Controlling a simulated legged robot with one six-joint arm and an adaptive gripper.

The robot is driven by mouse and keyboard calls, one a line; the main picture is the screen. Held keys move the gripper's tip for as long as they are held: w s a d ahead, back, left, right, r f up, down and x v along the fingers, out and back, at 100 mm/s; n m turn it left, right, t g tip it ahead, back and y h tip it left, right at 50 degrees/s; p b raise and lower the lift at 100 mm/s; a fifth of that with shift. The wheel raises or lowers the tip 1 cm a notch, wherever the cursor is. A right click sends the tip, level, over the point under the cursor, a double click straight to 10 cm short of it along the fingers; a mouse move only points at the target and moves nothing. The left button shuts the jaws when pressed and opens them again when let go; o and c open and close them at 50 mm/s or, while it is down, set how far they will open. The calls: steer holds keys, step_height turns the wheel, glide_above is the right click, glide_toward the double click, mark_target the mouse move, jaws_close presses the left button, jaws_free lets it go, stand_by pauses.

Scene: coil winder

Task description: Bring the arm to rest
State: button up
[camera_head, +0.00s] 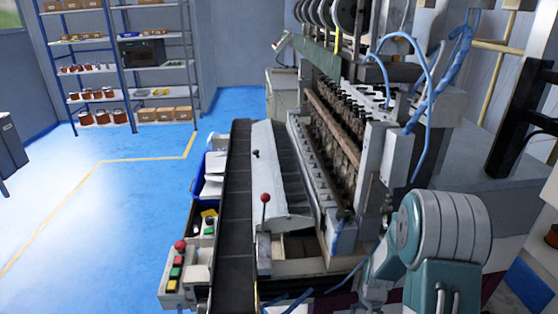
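The arm that shows at the lower right, with a large pale grey joint and teal links, is mine. It is bent in front of the coil winder (335,150), and its lower parts run out of the bottom edge. I cannot make out my gripper or its fingers in this view. The coil winder has a row of dark spindles and coils, with blue hoses above them.
A dark conveyor belt (236,210) runs along the winder's left side. A control box (175,275) with a red knob stands at its near end. Shelving (128,62) with boxes and spools stands at the back left. The blue floor (110,215) at left is clear.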

steer(key=s+a+r+n+t, duration=0.1)
steer(key=s+a+r, duration=0.15)
steer(key=r, duration=0.85)
steer(key=s+a+r+n+t, duration=0.15)
steer(key=a+r, duration=0.25)
steer(key=r, duration=0.6)
steer(key=s+a+r+n+t, duration=0.1)
steer(key=s+a+r, duration=0.1)
steer(key=s+r, duration=0.4)
steer(key=s+a+r+n+t, duration=0.1)
steer(key=s+a+r, duration=0.2)
steer(key=s+r, duration=0.3)
steer(key=shift+s+a+t, duration=0.25)
steer(key=shift+s+t, duration=0.1)
steer(key=shift+s, duration=1.5)
steer(key=shift+r, duration=0.1)
